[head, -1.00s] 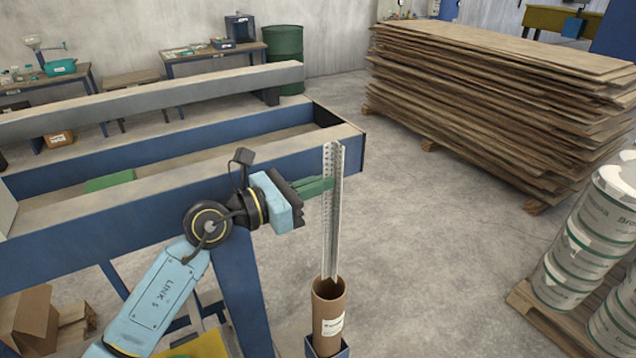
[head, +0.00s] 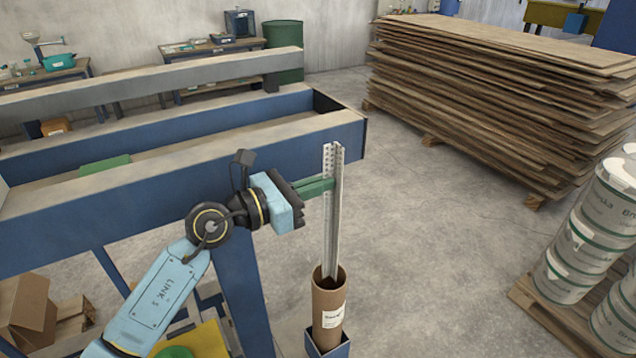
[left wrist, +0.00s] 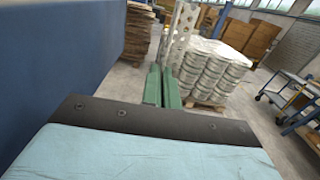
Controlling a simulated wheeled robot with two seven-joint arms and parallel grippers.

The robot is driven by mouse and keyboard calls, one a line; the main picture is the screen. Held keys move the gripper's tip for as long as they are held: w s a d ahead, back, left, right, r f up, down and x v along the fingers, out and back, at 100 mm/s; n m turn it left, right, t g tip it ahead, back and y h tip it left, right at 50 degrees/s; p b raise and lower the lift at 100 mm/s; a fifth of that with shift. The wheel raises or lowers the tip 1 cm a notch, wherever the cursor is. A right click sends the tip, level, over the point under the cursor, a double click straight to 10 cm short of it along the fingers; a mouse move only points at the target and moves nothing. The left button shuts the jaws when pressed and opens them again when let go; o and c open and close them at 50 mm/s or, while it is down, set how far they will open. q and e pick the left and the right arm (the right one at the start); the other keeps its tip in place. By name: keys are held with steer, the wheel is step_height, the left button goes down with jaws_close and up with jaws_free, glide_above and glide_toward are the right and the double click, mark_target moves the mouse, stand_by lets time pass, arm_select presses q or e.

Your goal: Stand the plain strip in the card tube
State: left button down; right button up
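A pale metal strip (head: 333,205) with a row of holes near its top stands upright in the head view. Its lower end is inside the mouth of the brown card tube (head: 327,310), which hides it. The tube stands upright in a blue square holder (head: 340,348). My left gripper (head: 331,187) has its green fingers closed on the upper part of the strip. In the left wrist view the strip (left wrist: 181,38) shows beyond the fingers (left wrist: 163,87). My right gripper is in neither view.
A blue frame with a grey-brown top rail (head: 200,172) stands behind and left of the strip. White buckets (head: 577,250) stand on a pallet at the right. A tall stack of boards (head: 500,95) is at the back right. Floor between is clear.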

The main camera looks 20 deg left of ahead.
arm_select(q)
step_height(320, 180, down, 10)
steer(key=b, duration=0.8)
steer(key=shift+f, duration=0.25)
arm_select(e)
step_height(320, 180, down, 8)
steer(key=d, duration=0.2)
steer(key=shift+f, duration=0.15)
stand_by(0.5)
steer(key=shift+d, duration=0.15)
arm_select(q)
steer(key=c, duration=1.6)
jaws_free()
steer(key=b+v, duration=0.2)
steer(key=v, duration=1.1)
steer(key=shift+s, duration=0.2)
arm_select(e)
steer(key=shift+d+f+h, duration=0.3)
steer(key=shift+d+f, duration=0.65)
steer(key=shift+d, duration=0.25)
